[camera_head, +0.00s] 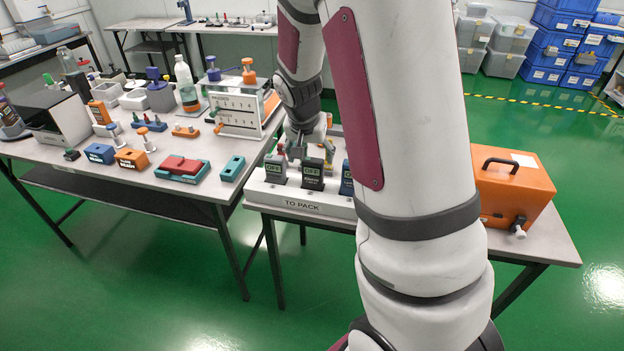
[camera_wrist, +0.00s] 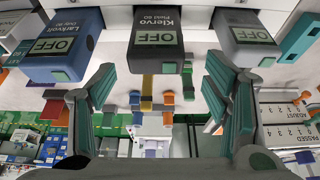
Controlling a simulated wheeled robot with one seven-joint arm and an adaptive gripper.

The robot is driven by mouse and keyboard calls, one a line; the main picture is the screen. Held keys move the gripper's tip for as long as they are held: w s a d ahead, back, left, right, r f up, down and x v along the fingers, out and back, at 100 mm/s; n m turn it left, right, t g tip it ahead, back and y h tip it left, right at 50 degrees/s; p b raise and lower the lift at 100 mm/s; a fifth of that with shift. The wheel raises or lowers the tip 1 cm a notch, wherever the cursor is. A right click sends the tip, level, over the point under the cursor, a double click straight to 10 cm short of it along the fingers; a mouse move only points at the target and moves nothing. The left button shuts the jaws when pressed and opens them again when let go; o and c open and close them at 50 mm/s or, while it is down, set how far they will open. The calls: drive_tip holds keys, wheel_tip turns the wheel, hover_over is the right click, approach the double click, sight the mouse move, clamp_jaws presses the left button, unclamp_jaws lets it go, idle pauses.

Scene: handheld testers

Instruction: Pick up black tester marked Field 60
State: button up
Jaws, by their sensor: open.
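The black tester (camera_head: 312,174) stands in the middle of a row of three in a white holder labelled TO PACK (camera_head: 300,204). In the wrist view the black tester (camera_wrist: 155,45) reads "Klervo Field 60" and OFF, and it lies centrally ahead between the fingertips. My gripper (camera_head: 297,150) is behind the row in the head view, close to the testers. In the wrist view my gripper (camera_wrist: 160,78) is open, with nothing between its fingers. A grey tester (camera_head: 275,169) and a blue tester (camera_head: 347,180) stand on either side; my arm partly hides the blue one.
The blue tester (camera_wrist: 63,47) and grey tester (camera_wrist: 246,38) flank the black one closely, with narrow gaps. An orange case (camera_head: 512,190) stands right on the same table. The left table (camera_head: 110,180) holds boxes, bottles and blocks. Green floor is free in front.

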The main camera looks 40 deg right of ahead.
sight(314, 167)
drive_tip(key=shift+s+x, duration=0.15)
drive_tip(key=shift+x, duration=1.45)
drive_tip(key=shift+s+x, duration=0.1)
drive_tip(key=shift+x, duration=1.5)
drive_tip(key=c, duration=1.3)
